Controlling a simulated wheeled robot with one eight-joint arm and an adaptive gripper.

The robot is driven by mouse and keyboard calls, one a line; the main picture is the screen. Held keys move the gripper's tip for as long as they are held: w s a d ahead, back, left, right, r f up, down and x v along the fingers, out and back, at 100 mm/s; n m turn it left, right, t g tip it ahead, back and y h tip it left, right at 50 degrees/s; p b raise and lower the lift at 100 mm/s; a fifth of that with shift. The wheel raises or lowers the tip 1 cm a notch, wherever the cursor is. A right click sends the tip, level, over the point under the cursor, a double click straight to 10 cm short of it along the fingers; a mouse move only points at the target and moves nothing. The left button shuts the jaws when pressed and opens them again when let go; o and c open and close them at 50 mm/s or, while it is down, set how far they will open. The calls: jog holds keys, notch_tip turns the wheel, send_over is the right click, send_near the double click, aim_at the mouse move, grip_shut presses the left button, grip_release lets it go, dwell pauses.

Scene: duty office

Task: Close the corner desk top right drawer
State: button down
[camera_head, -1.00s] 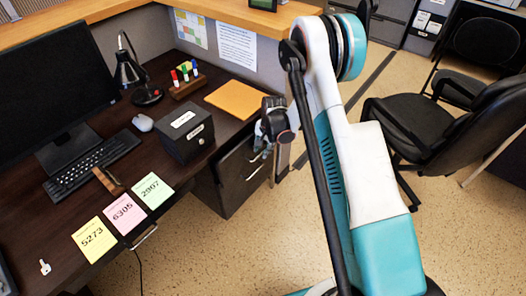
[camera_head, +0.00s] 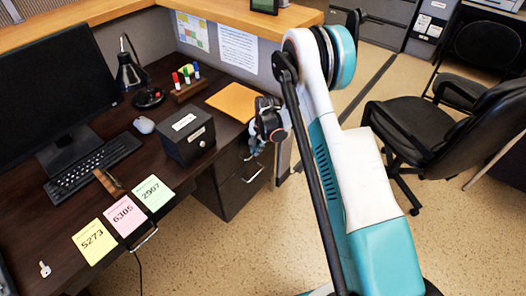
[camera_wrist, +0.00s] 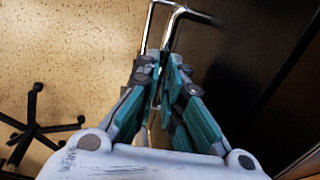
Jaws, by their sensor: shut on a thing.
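The corner desk (camera_head: 85,225) is dark wood, with a drawer pedestal (camera_head: 228,195) under its right part. The top right drawer's front is mostly hidden behind my gripper (camera_head: 258,142) in the head view. How far it stands out I cannot tell. A lower silver handle (camera_head: 253,173) shows below my gripper. In the wrist view, my gripper (camera_wrist: 161,75) has its teal fingers closed together at a silver bar handle (camera_wrist: 172,25), beside a dark front panel (camera_wrist: 245,65).
A black office chair (camera_head: 445,130) stands on the floor at the right; its base (camera_wrist: 35,125) shows in the wrist view. A black box (camera_head: 187,137) and an orange envelope (camera_head: 238,101) lie on the desk near my gripper. Speckled floor is clear in front of the pedestal.

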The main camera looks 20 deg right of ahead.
jog(key=shift+w+a, duration=0.15)
jog(key=shift+w, duration=0.15)
jog(key=c, duration=1.7)
grip_release()
notch_tip(320, 180, up, 12)
jog(key=s+d, duration=0.1)
jog(key=shift+s+d, duration=0.15)
jog(key=shift+s, duration=0.25)
jog(key=shift+f, duration=0.1)
